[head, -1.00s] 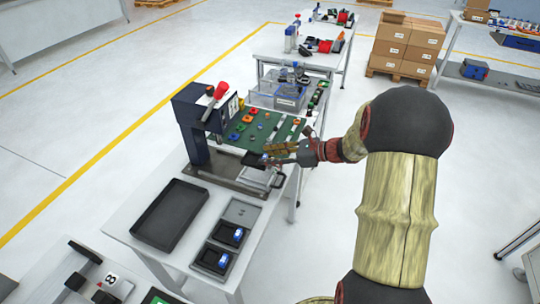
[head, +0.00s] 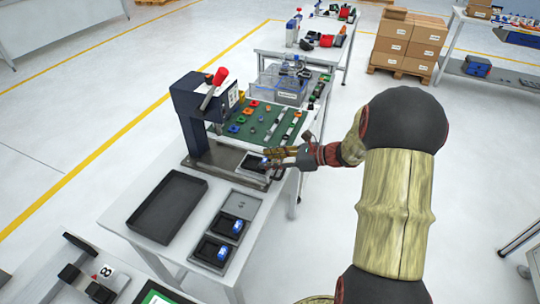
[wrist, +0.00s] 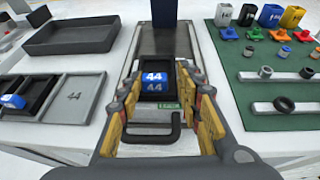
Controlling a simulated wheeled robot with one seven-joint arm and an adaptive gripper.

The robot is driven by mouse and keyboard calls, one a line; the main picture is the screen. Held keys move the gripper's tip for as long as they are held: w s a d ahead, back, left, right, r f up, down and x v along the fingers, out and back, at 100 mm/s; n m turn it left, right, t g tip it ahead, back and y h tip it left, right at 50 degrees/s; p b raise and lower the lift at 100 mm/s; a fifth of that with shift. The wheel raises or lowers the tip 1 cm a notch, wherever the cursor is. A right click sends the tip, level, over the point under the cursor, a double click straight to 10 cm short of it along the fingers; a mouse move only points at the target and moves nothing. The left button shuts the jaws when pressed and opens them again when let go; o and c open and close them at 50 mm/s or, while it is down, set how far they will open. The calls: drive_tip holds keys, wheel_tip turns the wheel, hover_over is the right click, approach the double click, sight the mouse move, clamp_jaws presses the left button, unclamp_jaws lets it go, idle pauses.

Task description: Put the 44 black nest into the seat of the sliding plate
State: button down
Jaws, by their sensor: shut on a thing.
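In the head view my gripper (head: 268,157) is low in front of the press, at the sliding plate (head: 249,175). In the wrist view the sliding plate (wrist: 147,129), with a green tag and a dark handle, lies under and just this side of the nest. The nest hides the seat, so I cannot tell whether it rests in it or hovers slightly above.
The dark blue press (head: 193,118) with a red-knobbed lever stands behind. A green mat (wrist: 263,86) with small parts lies to the right in the wrist view.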

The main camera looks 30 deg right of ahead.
drive_tip(key=shift+w+d+r, duration=0.15)
drive_tip(key=shift+w+d, duration=0.1)
drive_tip(key=shift+d, duration=0.15)
drive_tip(key=shift+s+f, duration=0.1)
drive_tip(key=shift+f, duration=0.3)
idle(0.6)
drive_tip(key=c, duration=1.7)
unclamp_jaws()
drive_tip(key=o, duration=0.5)
drive_tip(key=shift+f, duration=0.2)
drive_tip(key=shift+o, duration=0.2)
drive_tip(key=shift+f, duration=0.1)
drive_tip(key=v, duration=1.2)
drive_tip(key=shift+a, duration=0.15)
drive_tip(key=shift+r, duration=0.25)
